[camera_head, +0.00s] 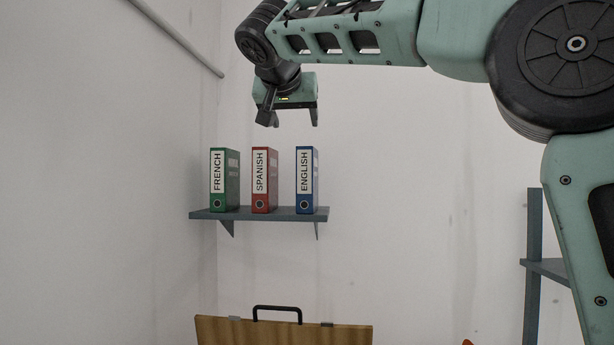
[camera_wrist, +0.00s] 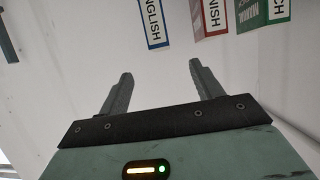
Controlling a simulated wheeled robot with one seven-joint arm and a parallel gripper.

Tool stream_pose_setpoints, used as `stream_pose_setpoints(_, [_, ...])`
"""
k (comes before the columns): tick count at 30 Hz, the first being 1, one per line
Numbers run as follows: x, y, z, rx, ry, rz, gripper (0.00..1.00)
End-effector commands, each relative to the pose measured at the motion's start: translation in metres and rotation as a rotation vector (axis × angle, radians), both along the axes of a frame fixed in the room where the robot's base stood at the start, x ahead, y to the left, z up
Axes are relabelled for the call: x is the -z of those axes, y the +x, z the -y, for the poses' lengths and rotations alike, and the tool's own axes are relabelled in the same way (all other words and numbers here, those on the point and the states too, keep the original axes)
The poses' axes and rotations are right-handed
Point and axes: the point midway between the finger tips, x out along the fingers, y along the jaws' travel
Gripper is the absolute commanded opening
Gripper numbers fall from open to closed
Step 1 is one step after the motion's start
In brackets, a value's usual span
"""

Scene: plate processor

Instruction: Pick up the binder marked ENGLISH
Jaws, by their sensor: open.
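The blue binder marked ENGLISH (camera_head: 307,181) stands upright at the right end of a grey wall shelf (camera_head: 270,214). My gripper (camera_head: 294,122) is open and empty, pointing down, and appears above the binders in the head view. In the wrist view the blue binder (camera_wrist: 152,22) is at the top, cut off by the frame edge, beyond and apart from my open fingers (camera_wrist: 157,78). Its label faces the camera.
A red SPANISH binder (camera_head: 264,181) and a green FRENCH binder (camera_head: 224,181) stand left of the blue one, with a gap between blue and red. A wooden board with a black handle (camera_head: 283,332) is below. A grey rack (camera_head: 534,265) stands at right.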

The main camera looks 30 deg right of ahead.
Motion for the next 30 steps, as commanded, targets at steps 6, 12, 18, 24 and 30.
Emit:
stream_pose_setpoints(6, [0.008, 0.027, 0.022, 0.011, -0.001, 0.004, 0.65])
stream_pose_setpoints(12, [0.023, 0.059, 0.045, 0.009, -0.001, 0.002, 0.65])
stream_pose_setpoints(18, [0.037, 0.083, 0.062, 0.006, -0.002, 0.004, 0.65])
stream_pose_setpoints(24, [0.042, 0.091, 0.068, 0.005, 0.000, 0.005, 0.65])
stream_pose_setpoints(30, [0.042, 0.108, 0.081, 0.006, 0.000, 0.003, 0.65])
